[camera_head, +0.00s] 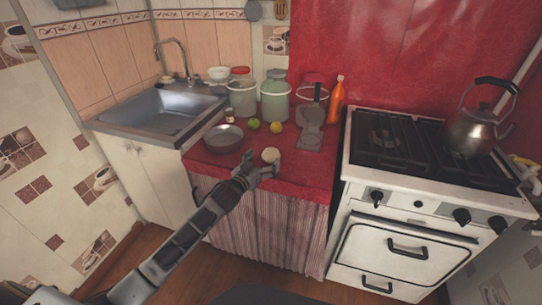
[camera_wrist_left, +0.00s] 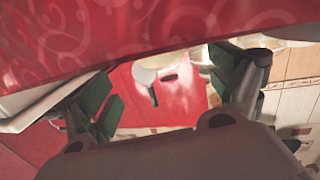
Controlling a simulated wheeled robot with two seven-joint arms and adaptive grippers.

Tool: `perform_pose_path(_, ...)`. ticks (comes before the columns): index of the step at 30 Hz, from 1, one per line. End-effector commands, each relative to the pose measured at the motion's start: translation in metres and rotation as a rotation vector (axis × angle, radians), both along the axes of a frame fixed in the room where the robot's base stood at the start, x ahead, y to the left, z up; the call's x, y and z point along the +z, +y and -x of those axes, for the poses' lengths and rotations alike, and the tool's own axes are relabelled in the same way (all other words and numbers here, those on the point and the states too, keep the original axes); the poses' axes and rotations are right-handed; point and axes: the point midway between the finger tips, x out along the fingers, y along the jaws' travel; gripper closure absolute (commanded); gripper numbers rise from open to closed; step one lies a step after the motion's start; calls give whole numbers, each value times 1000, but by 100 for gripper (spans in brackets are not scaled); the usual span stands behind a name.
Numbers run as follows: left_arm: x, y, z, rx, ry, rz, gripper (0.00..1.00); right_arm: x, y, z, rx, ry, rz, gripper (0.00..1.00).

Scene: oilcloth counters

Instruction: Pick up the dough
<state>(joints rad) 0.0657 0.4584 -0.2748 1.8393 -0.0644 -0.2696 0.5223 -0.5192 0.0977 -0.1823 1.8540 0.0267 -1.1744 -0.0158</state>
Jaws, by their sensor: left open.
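A small pale round lump, which looks like the dough (camera_head: 270,155), sits on the red oilcloth counter (camera_head: 303,168) near its front edge. My left gripper (camera_head: 264,172) is at that front edge, just in front of the dough. In the left wrist view my left gripper (camera_wrist_left: 168,95) has its dark fingers spread wide apart. A pale rounded shape (camera_wrist_left: 150,66) shows between the fingers there; I cannot tell surely whether it is the dough. I see no contact between fingers and dough. My right gripper is not in view.
A metal bowl (camera_head: 223,138) stands left of the dough. Behind are a green fruit (camera_head: 254,123), an orange-yellow fruit (camera_head: 276,127), large jars (camera_head: 275,100) and an orange bottle (camera_head: 336,100). The stove (camera_head: 425,185) adjoins at right, the sink (camera_head: 160,108) at left.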

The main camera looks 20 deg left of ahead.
Motion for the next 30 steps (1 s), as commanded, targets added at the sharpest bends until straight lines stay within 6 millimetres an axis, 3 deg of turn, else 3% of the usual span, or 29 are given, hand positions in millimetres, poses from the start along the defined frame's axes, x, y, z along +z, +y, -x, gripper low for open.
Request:
perform_pose_path(17,-1,-1,-10,0,-1,0,8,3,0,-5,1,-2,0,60)
perform_pose_path(30,-4,-5,-40,0,0,0,8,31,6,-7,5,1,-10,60)
